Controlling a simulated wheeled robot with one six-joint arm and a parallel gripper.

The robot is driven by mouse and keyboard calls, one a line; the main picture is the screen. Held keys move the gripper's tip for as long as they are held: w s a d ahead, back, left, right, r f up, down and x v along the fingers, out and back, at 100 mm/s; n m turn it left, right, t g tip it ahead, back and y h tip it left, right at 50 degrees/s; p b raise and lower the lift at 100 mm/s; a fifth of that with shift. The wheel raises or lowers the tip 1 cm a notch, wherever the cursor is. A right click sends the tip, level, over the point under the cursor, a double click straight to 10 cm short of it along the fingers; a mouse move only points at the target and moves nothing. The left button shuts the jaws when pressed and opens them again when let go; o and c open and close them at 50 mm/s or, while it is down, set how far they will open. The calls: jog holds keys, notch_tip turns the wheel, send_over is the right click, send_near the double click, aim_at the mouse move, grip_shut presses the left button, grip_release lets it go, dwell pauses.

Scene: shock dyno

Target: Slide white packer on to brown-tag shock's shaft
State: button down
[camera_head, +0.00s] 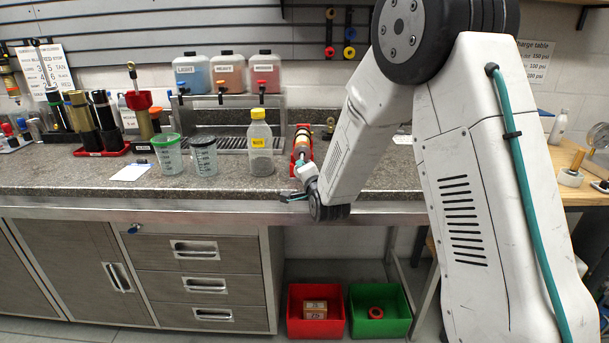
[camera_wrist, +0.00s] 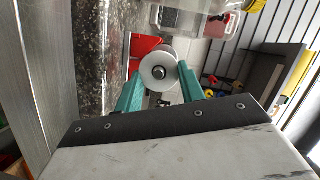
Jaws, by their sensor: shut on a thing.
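My gripper (camera_wrist: 160,92) has teal fingers and is shut on the white packer (camera_wrist: 150,80), a round white disc facing the wrist camera. A dark round spot with a grey middle shows at its centre; I cannot tell whether the shaft passes through it. In the head view my gripper (camera_head: 303,165) is at the counter's front, just before a red stand (camera_head: 308,150). The red stand also shows behind the disc in the wrist view (camera_wrist: 140,45).
A yellow-capped bottle (camera_head: 260,143) stands close left of the gripper. Two lidded cups (camera_head: 203,156) and a white card (camera_head: 130,172) are farther left. Red and green bins (camera_head: 380,327) sit below the counter.

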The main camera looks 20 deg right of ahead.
jog(key=shift+w, duration=0.3)
jog(key=shift+f, duration=0.15)
dwell(0.4)
jog(key=c, duration=0.8)
grip_release()
jog(key=s, duration=0.8)
jog(key=shift+r, duration=0.45)
jog(key=shift+w+a, duration=0.1)
